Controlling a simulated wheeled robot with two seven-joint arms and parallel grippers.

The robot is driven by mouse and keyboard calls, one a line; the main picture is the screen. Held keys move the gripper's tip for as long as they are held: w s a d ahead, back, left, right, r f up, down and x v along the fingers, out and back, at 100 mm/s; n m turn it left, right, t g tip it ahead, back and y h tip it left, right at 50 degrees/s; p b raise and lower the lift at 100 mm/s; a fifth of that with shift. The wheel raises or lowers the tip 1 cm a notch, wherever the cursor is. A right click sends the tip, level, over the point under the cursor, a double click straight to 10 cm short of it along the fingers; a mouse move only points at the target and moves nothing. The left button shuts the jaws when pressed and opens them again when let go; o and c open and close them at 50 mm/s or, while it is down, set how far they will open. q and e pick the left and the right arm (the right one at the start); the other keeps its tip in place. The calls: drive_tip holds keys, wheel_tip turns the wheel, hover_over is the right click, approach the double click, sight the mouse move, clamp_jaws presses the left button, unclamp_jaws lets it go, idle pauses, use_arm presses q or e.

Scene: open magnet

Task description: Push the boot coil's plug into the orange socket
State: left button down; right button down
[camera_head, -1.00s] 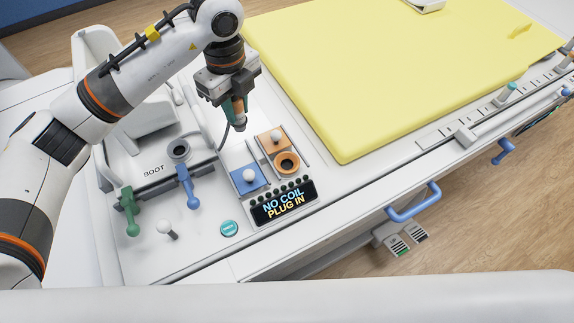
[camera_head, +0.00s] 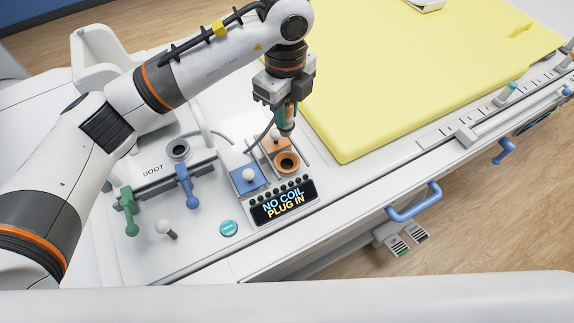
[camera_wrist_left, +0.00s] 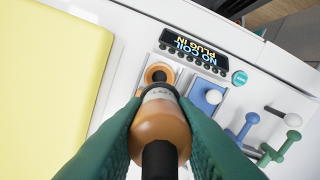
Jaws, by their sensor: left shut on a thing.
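My left gripper (camera_head: 286,113) is shut on the boot coil's plug (camera_head: 288,128), an orange and grey cylinder with a dark cable, held upright. In the left wrist view the plug (camera_wrist_left: 161,125) sits between the green fingers. The orange socket (camera_head: 287,162), a dark round opening with an orange rim, lies just below the plug in the head view. In the left wrist view the socket (camera_wrist_left: 158,73) shows just beyond the plug's tip, partly hidden by it. The plug looks apart from the socket, above it. My right gripper is not in view.
A blue block with a white knob (camera_head: 249,176) lies left of the socket. A display (camera_head: 284,203) reads "NO COIL PLUG IN". The grey BOOT holder (camera_head: 178,150), green lever (camera_head: 129,212) and blue lever (camera_head: 187,187) stand left. A yellow mat (camera_head: 400,70) lies to the right.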

use_arm(q)
drive_tip(key=shift+d, duration=0.15)
drive_tip(key=shift+f, duration=0.1)
wheel_tip(320, 180, down, 10)
drive_tip(key=b, duration=0.8)
drive_tip(key=shift+f+b, duration=1.45)
drive_tip(key=shift+f, duration=0.15)
idle(0.5)
drive_tip(key=c, duration=1.1)
unclamp_jaws()
drive_tip(key=shift+r, duration=0.1)
wheel_tip(320, 180, up, 12)
drive_tip(key=shift+b, duration=0.5)
